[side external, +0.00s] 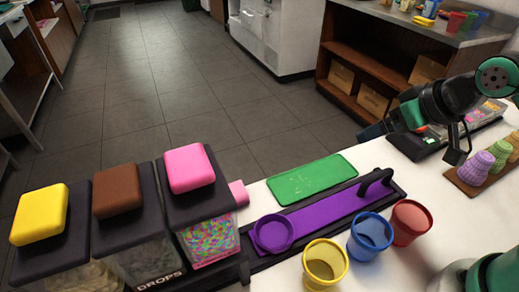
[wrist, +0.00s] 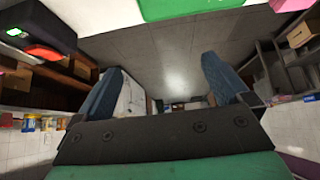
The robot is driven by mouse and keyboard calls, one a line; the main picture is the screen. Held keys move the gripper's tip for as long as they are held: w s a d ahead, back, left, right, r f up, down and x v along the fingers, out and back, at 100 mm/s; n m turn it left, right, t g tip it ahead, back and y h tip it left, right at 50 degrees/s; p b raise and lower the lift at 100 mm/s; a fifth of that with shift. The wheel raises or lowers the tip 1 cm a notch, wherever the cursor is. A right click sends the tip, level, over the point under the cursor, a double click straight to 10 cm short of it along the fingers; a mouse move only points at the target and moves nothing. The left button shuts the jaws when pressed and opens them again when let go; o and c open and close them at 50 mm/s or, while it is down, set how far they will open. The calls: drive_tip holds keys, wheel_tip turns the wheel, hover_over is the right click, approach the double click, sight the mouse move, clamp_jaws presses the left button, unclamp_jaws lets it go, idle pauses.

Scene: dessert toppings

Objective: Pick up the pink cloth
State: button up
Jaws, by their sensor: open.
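I cannot make out a pink cloth for certain in either view. In the side external view the pink things are a block-shaped pink lid (side external: 190,168) on the right-hand topping dispenser and a small pink piece (side external: 238,193) at that dispenser's side. A pink patch (wrist: 290,5) at the top right edge of the wrist view is cut off, and I cannot tell what it is. My gripper (side external: 374,131) is raised above the right part of the white counter, well away from the dispensers. In the wrist view its two blue fingers (wrist: 163,78) are apart with nothing between them.
A flat green mat (side external: 310,180) lies behind a purple strip (side external: 325,213) with a black handle. Yellow (side external: 325,266), blue (side external: 370,236) and red (side external: 411,222) cups stand in front. Colored cones (side external: 480,163) stand at right. The counter (side external: 400,268) near the front right is clear.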

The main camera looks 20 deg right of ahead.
drive_tip(key=w+a+m+g+y, duration=0.3)
drive_tip(key=w+a+m, duration=0.3)
drive_tip(key=a+m, duration=0.25)
drive_tip(key=m+g+y, duration=0.1)
drive_tip(key=m+g, duration=0.3)
drive_tip(key=m, duration=0.5)
hover_over(239, 188)
drive_tip(key=f, duration=0.7)
drive_tip(key=shift+d+f, duration=0.35)
drive_tip(key=shift+d, duration=0.05)
drive_tip(key=shift+a+f+m+y, duration=0.3)
drive_tip(key=shift+a+f, duration=0.15)
drive_tip(key=shift+f, duration=0.15)
drive_tip(key=shift+x, duration=2.4)
clamp_jaws()
wheel_tip(239, 188, up, 20)
